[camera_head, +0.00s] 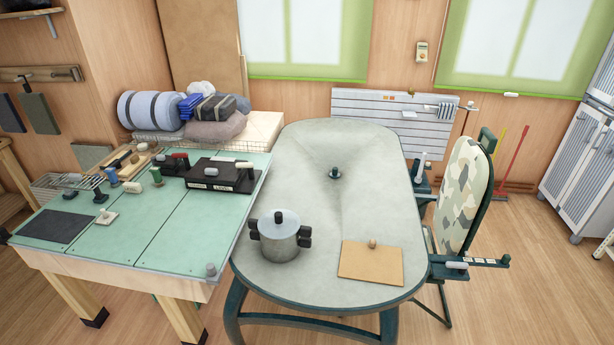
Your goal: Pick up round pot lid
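The pot stands upright on the near left part of a grey oval table (330,290). Neither of my grippers shows in the head view.
A flat tan board (370,268) with a knob lies right of the pot. A small dark knob (335,173) is mid-table. A green worktable (130,240) with several tools and a black box (222,178) stands left. A camouflage-covered chair (465,195) stands right.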

